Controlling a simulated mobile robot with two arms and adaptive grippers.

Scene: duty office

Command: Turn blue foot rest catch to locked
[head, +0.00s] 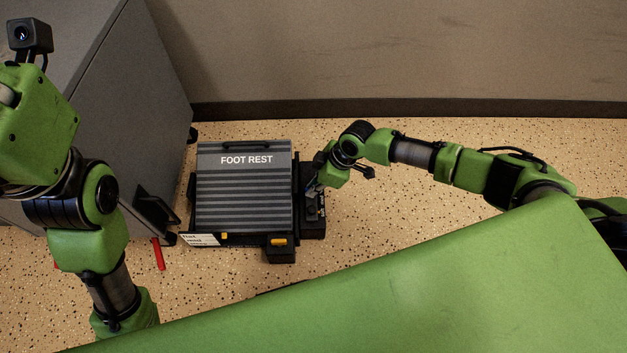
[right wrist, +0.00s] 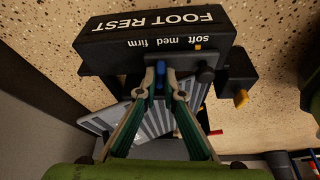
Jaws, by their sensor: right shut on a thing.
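The foot rest (head: 245,190) stands on the floor, with a grey ribbed top and a black frame. A black unit (head: 312,225) is along its right side. My right gripper (head: 314,188) reaches down to that unit from the right. In the right wrist view the fingers of my right gripper (right wrist: 160,84) close together on a small blue catch (right wrist: 160,67) at the edge of a black box. The fingers hide part of the catch, and its setting cannot be read. My left arm shows at the left, but its gripper is out of the picture.
A grey cabinet (head: 130,105) stands close to the left of the foot rest. The wall (head: 400,60) runs behind. A yellow tab (head: 278,241) is at the front. The box (right wrist: 155,38) reads "soft med firm". Speckled floor (head: 390,205) is clear to the right.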

